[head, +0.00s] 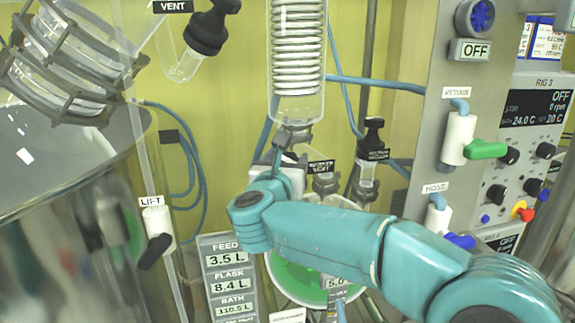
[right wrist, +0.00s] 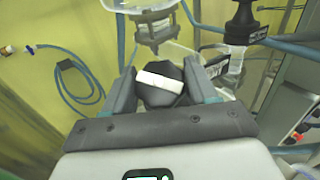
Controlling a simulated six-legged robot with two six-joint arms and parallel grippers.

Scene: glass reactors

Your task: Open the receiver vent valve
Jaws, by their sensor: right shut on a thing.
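In the right wrist view, my right gripper (right wrist: 162,84) is shut on a dark faceted knob (right wrist: 152,95) with a white bar across its face. One jaw touches each side of the knob, and the bar lies nearly level, slightly tilted. In the head view, my teal right arm reaches in from the right, and my right gripper (head: 283,168) is mostly hidden by its own wrist, below the glass coil column. A black label (head: 321,166) ending in "VENT" stands just right of it. The held knob is hidden in the head view. My left gripper is not in view.
A black-capped valve (head: 374,135) with a vacuum label stands close on the right. The coil condenser (head: 298,60) hangs just above. The grey control panel (head: 425,120) is at the right, with a green-handled valve (head: 485,149). A large glass vessel (head: 60,190) fills the left.

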